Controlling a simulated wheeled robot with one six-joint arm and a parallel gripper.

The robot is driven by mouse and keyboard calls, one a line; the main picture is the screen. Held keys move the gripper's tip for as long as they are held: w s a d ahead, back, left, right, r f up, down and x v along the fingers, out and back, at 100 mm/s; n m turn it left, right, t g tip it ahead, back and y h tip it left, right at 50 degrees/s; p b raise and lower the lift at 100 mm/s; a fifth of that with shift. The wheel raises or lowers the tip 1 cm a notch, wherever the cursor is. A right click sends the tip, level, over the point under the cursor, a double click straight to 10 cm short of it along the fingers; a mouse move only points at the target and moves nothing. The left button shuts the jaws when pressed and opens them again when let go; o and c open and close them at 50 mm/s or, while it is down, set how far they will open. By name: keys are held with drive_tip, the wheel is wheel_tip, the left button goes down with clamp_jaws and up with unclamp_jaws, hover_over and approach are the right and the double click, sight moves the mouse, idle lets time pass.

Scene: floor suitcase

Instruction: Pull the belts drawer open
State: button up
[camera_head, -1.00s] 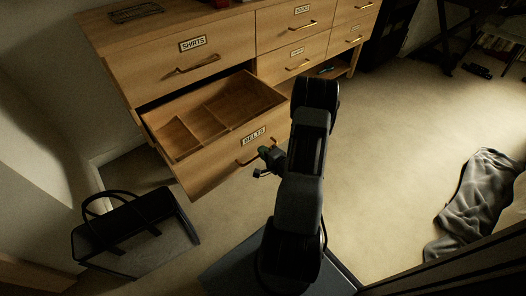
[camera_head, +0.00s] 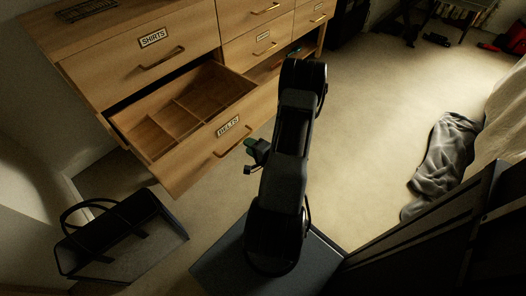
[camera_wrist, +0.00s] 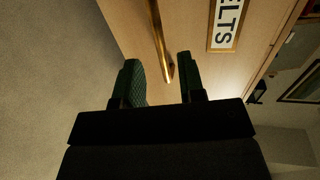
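The belts drawer (camera_head: 200,160), a light wood drawer with a BELTS label (camera_head: 228,126), stands pulled out from the dresser. Its divided inside is visible and looks empty. Its brass bar handle (camera_head: 233,146) is on the front. My gripper (camera_head: 250,156) is in front of the drawer face, just right of the handle in the head view. In the wrist view my gripper (camera_wrist: 158,64) is open, and the lower end of the brass handle (camera_wrist: 161,45) shows between and beyond its two green-padded fingers. The fingers do not appear closed on it.
The shirts drawer (camera_head: 135,55) above is shut. A dark bag (camera_head: 110,230) stands on the floor at the lower left. A grey cloth (camera_head: 442,160) lies on the floor at the right. The carpet between is clear.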

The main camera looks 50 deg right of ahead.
drive_tip(key=p+v, duration=0.1)
drive_tip(key=v, duration=0.7)
drive_tip(key=shift+p, duration=0.3)
drive_tip(key=w+a+r+n+g+h+p, duration=0.1)
drive_tip(key=w+r+n+g+p, duration=0.25)
drive_tip(key=r+p, duration=0.45)
drive_tip(key=w+r+n+g+h+p, duration=0.2)
drive_tip(key=w+r+n+p, duration=0.2)
drive_tip(key=r, duration=0.8)
drive_tip(key=w+a+r+n+g+h+p, duration=0.1)
drive_tip(key=w+r+n+g+p, duration=0.4)
drive_tip(key=r, duration=0.6)
drive_tip(key=s+a+r+n+y+p, duration=0.1)
drive_tip(key=s+a+r+p, duration=0.2)
drive_tip(key=a+r, duration=0.4)
drive_tip(key=s+a+r+n+g+y+p, duration=0.1)
drive_tip(key=s+a+r+n+p, duration=0.1)
drive_tip(key=s+a+r+p, duration=0.2)
drive_tip(key=s+a+r+n+y+p, duration=0.1)
drive_tip(key=s+a+r+n+p, duration=0.1)
drive_tip(key=a+r, duration=0.7)
drive_tip(key=shift+s+a+r+y+p, duration=0.3)
drive_tip(key=shift+s+a+r+p, duration=0.1)
drive_tip(key=shift+s+r+p, duration=0.55)
